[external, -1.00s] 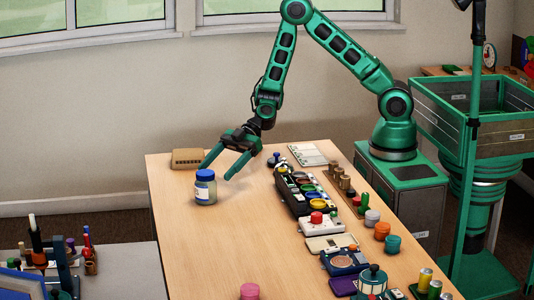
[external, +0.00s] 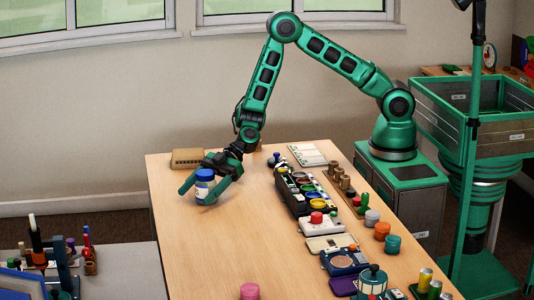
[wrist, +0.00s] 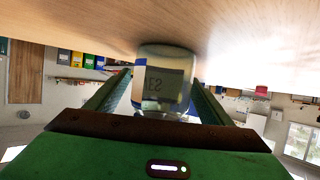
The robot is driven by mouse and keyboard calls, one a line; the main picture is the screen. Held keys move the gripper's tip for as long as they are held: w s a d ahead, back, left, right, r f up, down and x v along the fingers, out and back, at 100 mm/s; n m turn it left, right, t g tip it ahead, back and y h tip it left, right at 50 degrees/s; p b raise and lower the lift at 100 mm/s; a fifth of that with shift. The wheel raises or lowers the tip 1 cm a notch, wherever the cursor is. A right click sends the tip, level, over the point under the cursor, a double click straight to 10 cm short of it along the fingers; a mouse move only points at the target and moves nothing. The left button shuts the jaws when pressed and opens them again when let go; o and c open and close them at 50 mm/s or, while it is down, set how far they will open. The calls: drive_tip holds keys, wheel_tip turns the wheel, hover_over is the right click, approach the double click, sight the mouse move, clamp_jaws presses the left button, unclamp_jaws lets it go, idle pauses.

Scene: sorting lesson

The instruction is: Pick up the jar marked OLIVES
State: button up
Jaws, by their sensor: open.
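A glass jar with a blue lid and a pale label (external: 202,190) stands upright on the left part of the table. My gripper (external: 198,193) is low at the jar, with its green fingers apart on either side of it. In the wrist view the jar (wrist: 163,82) appears upside down between my two fingers (wrist: 163,105). Part of its label shows, with characters that look like "ES"; the rest of the word is out of sight. I cannot tell whether either finger touches the glass.
A brown box (external: 187,158) lies behind the jar at the table's back left. A black tray of coloured round things (external: 290,194) and a white box with a red button (external: 322,222) stand to the right. A pink round thing (external: 250,291) is at the front. The table (external: 205,255) before the jar is clear.

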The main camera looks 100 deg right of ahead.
drive_tip(key=shift+w+a+f, duration=0.1)
drive_tip(key=shift+w+a, duration=0.1)
drive_tip(key=shift+w, duration=0.05)
drive_tip(key=c, duration=1.2)
drive_tip(key=shift+c, duration=0.2)
